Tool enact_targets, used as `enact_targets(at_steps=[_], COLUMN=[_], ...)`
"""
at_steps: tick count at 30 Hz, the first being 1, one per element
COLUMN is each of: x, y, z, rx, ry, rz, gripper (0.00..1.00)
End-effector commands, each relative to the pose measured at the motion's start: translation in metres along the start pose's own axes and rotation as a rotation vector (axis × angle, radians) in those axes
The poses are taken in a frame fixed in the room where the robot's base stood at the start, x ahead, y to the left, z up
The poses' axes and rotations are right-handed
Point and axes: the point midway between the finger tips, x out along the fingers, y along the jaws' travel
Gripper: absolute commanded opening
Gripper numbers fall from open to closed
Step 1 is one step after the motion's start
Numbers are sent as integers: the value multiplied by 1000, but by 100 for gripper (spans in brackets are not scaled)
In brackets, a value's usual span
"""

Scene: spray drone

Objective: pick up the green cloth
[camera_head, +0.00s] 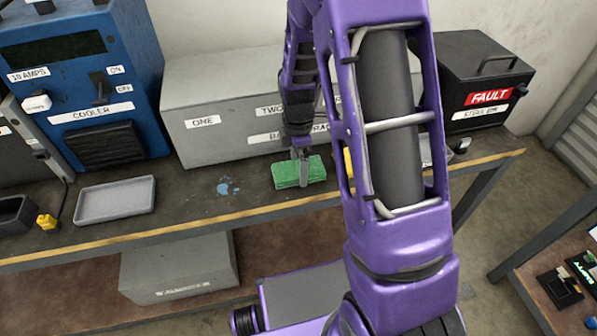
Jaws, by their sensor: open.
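The green cloth (284,178) lies as a folded, block-like pad on the dark bench top (236,210), near the yellow front edge. My gripper (302,172) points down over the right part of the cloth, and its fingers overlap the cloth in the picture. The fingers are open. Whether they touch the cloth or stand around it cannot be told from this angle. My purple arm covers the bench to the right of the cloth.
A grey box labelled ONE (205,122) stands behind the cloth. A shallow grey tray (116,201) and a blue cooler unit (125,85) are at left. A black FAULT box (478,75) is at right.

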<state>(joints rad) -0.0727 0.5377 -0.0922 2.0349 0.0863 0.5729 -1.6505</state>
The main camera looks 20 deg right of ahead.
Motion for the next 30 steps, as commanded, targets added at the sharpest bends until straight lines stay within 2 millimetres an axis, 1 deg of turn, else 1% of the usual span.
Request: enact_targets(at_steps=[2,8,9,11,12,14,15,19,26,29,30], x=[4,4,4,4,4,3,3,3,2,-6,-12], y=[0,0,0,0,0,0,0,0,0,1,1], z=[0,0,0,0,0,0,0,0,0,0,0], rx=[0,0,0,0,0,0,0,0,0,1,1], ry=[-1,0,0,0,0,0,0,0,0,1,1], rz=[1,2,2,2,2,2,2,2,2,3,5], gripper=[100,100,93,82,75,64,57,33,33,33,33])
